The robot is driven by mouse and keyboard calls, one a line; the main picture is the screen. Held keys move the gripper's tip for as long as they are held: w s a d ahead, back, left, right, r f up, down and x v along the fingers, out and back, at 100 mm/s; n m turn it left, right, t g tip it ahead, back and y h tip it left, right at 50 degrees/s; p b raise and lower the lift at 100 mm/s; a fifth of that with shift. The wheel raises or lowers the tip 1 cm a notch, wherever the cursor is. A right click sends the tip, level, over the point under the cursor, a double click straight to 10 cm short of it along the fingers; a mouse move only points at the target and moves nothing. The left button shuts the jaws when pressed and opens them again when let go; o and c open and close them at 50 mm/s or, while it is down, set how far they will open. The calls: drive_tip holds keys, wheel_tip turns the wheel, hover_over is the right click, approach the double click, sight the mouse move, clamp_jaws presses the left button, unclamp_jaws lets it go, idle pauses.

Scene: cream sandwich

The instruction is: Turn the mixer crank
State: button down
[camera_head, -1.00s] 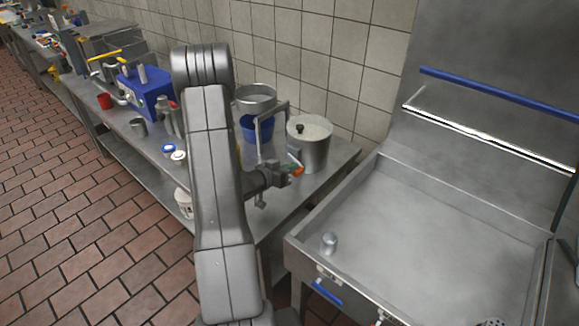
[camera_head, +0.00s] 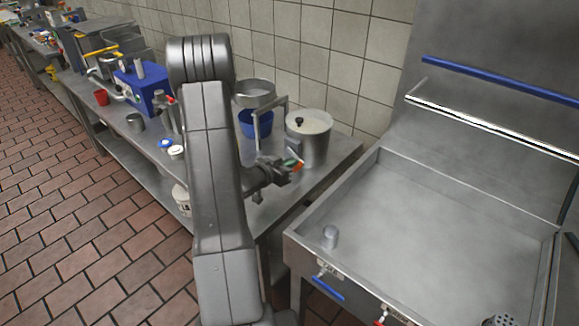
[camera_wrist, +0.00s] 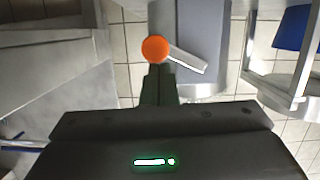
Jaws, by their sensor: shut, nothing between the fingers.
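The mixer (camera_head: 315,147) is a metal pot with a pale top and a black knob, near the right end of the steel table. Its crank shows in the wrist view as a short metal bar (camera_wrist: 188,60) with an orange ball knob (camera_wrist: 155,49). My gripper (camera_head: 286,168) is at the knob. In the wrist view its shut fingers (camera_wrist: 158,72) end right at the knob, with nothing between them. I cannot tell if they touch it.
A metal frame stand (camera_head: 262,125) with a bowl on top and a blue bucket (camera_head: 248,122) stands left of the mixer. A blue machine (camera_head: 140,86) is farther left.

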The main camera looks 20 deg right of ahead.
drive_tip(key=f+m+b, duration=0.1)
drive_tip(key=f+b, duration=0.1)
drive_tip(key=b, duration=0.2)
drive_tip(key=shift+m+t, duration=0.3)
drive_tip(key=shift+m, duration=0.1)
drive_tip(key=m+b, duration=0.1)
drive_tip(key=b, duration=0.2)
drive_tip(key=f+m+t+y+b, duration=0.1)
drive_tip(key=b, duration=0.3)
drive_tip(key=shift+w+a+f+m, duration=0.15)
drive_tip(key=shift+f+m, duration=0.05)
drive_tip(key=shift+m, duration=0.2)
drive_tip(key=m+b, duration=0.1)
drive_tip(key=b, duration=0.1)
drive_tip(key=m+t+b, duration=0.1)
drive_tip(key=b, duration=0.1)
drive_tip(key=shift+w+f, duration=0.15)
drive_tip(key=shift+f, duration=0.1)
drive_tip(key=shift+w+a+m+b, duration=0.15)
drive_tip(key=shift+m+b, duration=0.55)
drive_tip(key=shift+b, duration=0.75)
drive_tip(key=shift+w+r, duration=0.1)
